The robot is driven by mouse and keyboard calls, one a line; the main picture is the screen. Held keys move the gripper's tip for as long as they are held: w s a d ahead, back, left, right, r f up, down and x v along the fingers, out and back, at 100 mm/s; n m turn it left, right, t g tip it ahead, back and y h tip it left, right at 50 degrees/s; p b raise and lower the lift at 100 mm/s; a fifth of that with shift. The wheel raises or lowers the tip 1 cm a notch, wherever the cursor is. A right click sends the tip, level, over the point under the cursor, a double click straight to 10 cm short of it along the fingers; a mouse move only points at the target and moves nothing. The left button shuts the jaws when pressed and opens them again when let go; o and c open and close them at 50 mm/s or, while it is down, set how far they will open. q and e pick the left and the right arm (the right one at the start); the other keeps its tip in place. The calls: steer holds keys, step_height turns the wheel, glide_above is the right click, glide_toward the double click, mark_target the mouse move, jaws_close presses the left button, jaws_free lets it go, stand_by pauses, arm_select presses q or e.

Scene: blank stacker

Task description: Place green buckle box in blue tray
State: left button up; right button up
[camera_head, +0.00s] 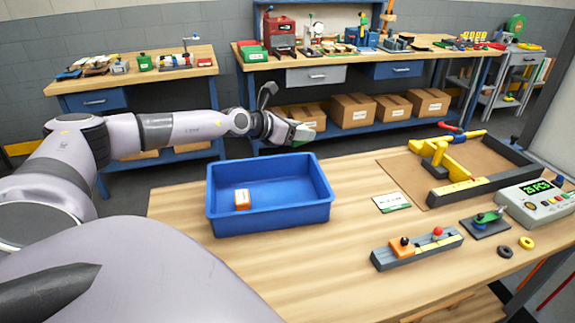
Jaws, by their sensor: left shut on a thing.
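My left gripper (287,130) is shut on a small box with a green face and a pale side, which fits the green buckle box (302,133). It holds the box in the air, above and beyond the far right part of the blue tray (268,222) in the picture. The gripper covers part of the box. The blue tray sits on the wooden table, and a small orange-and-white box (242,199) lies inside it, towards the left. The rest of the tray floor is bare. My right gripper is not in view.
Right of the tray are a white-and-green card (391,202), a grey block fixture with coloured knobs (417,248), a yellow clamp fixture (445,153) and a counter reading 25 PCS (540,200). Workbenches with cartons (352,110) stand behind.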

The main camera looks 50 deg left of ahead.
arm_select(q)
step_height(320, 180, down, 3)
steer(key=shift+r, duration=0.1)
steer(key=b, duration=0.5)
glide_above(297, 191)
step_height(297, 191, down, 9)
steer(key=shift+w+d+r, duration=0.1)
steer(key=shift+r, duration=0.1)
steer(key=shift+f+b, duration=0.9)
steer(key=shift+f, duration=1.7)
steer(key=shift+f, duration=0.1)
steer(key=shift+f, duration=0.15)
steer(key=o, duration=1.2)
steer(key=shift+c, duration=0.2)
steer(key=shift+r, duration=0.2)
